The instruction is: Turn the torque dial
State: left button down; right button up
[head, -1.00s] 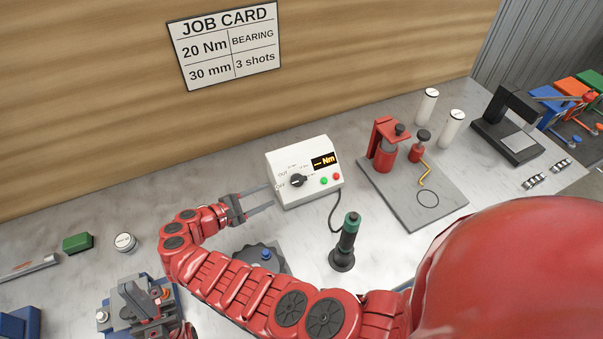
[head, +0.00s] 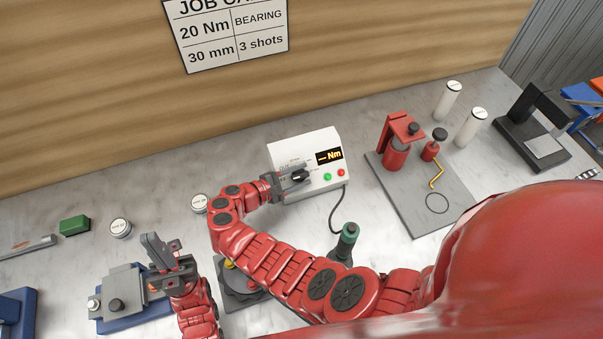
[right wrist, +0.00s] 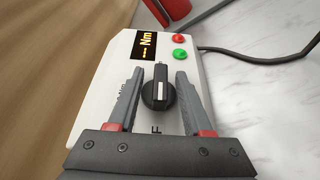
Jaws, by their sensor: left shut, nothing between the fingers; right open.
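The torque dial is a black knob (head: 299,176) with a white pointer line on a white controller box (head: 309,149). The box's orange display reads dashes and "Nm". My right gripper (head: 300,180) is at the box front, open. In the right wrist view the dial (right wrist: 158,92) lies between the two fingers (right wrist: 160,78), one on each side, with small gaps showing. Part of the box's dial lettering is hidden by the fingers. My left gripper (head: 162,250) is shut and empty, above a blue-based fixture (head: 135,318) at the lower left.
Green (head: 327,177) and red buttons sit right of the dial. A cable runs from the box towards a green-topped tool (head: 348,238). A grey plate with a red press (head: 396,150) stands to the right. White pucks and a green block (head: 74,225) lie left. The job card (head: 232,38) reads 20 Nm.

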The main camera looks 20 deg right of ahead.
grip_shut()
